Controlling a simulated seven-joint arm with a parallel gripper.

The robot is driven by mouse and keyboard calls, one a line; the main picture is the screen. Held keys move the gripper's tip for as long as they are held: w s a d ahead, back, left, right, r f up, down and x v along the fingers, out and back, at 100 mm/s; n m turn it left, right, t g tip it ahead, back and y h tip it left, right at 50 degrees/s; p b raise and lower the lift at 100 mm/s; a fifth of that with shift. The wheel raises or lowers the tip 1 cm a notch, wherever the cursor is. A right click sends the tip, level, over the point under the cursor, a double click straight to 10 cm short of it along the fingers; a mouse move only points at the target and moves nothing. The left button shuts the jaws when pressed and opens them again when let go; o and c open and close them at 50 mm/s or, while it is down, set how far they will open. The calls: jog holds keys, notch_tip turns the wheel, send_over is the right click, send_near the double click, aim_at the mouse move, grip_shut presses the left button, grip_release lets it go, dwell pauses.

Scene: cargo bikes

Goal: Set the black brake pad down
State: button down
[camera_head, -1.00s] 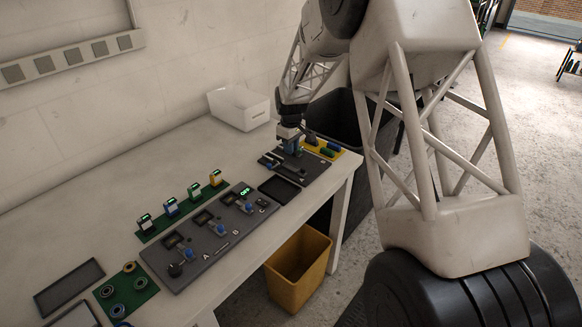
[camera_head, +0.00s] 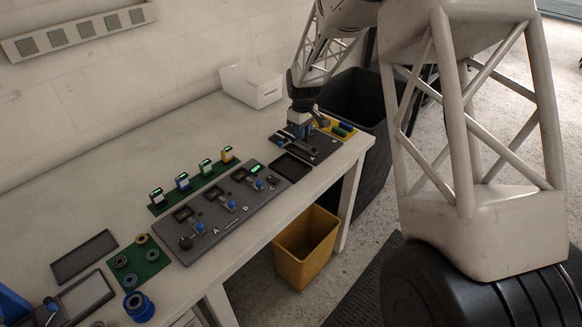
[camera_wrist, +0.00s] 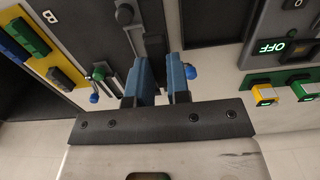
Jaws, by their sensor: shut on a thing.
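My gripper (camera_head: 299,122) points down at the dark fixture board (camera_head: 322,152) at the far right end of the bench. In the wrist view its two blue fingers (camera_wrist: 162,82) are close together, shut on a dark piece (camera_wrist: 155,48) that appears to be the black brake pad.
A yellow plate (camera_head: 325,122) with green and blue blocks adjoins the board. A shallow black tray (camera_head: 292,167) and a grey panel with gauges (camera_head: 222,222) are nearer. A white bin (camera_head: 250,84) stands behind. Beyond the bench edge are a black bin and a yellow bin (camera_head: 305,248).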

jog(key=s+a+f, duration=0.1)
jog(key=s+f, duration=0.1)
jog(key=s, duration=2)
jog(key=shift+a+f, duration=0.2)
jog(key=shift+f, duration=0.05)
send_over(290, 168)
jog(key=shift+f, duration=0.75)
jog(key=shift+s+f, duration=0.1)
jog(key=shift+f, duration=1.65)
jog(key=shift+f, duration=0.15)
jog(key=c, duration=1.1)
grip_release()
